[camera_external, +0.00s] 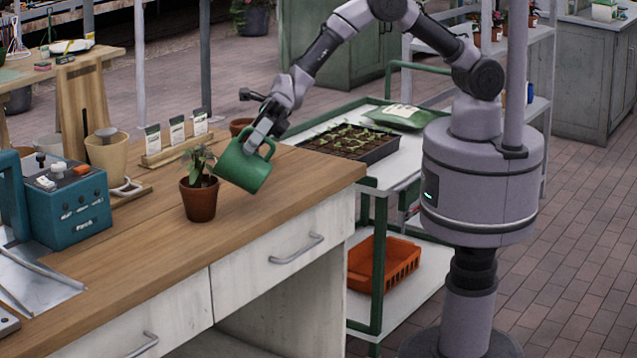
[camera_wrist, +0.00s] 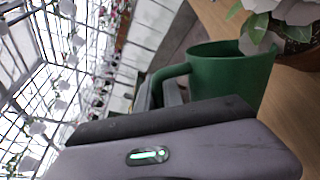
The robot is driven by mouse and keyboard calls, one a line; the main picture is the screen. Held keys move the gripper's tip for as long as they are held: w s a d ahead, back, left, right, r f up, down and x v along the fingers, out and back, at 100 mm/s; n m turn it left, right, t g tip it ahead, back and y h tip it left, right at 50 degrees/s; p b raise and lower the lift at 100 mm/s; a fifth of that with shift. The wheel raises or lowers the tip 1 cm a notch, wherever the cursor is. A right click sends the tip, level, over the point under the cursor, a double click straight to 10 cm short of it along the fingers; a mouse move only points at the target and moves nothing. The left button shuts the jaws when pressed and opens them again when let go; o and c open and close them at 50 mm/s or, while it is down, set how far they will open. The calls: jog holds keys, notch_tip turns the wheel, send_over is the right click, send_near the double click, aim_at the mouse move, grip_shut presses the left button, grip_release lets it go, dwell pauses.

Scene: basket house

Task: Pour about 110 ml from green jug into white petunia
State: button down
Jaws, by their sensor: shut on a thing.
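The green jug (camera_external: 243,168) is held up over the wooden bench, tilted toward the potted plant at its left. My gripper (camera_external: 262,140) is shut on the jug's handle side. In the wrist view the jug (camera_wrist: 228,75) shows with its handle toward my gripper, and its inside is mostly hidden. The petunia (camera_external: 200,190) stands upright in a terracotta pot on the bench, close beside the jug's rim. In the wrist view its white flowers (camera_wrist: 285,12) show at the top right, just past the jug. I cannot see any liquid stream.
A teal box with controls (camera_external: 68,203) stands on the bench at left. Seed packets on a wooden stand (camera_external: 176,150), a tan pot (camera_external: 108,155) and another terracotta pot (camera_external: 241,126) are behind. A seedling tray (camera_external: 350,143) lies on the cart. The bench's right front is clear.

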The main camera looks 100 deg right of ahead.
aim_at(271, 166)
jog(key=shift+w+d+r+m+g+p, duration=0.3)
jog(key=shift+w+r+m+p, duration=0.55)
jog(key=shift+p, duration=2.2)
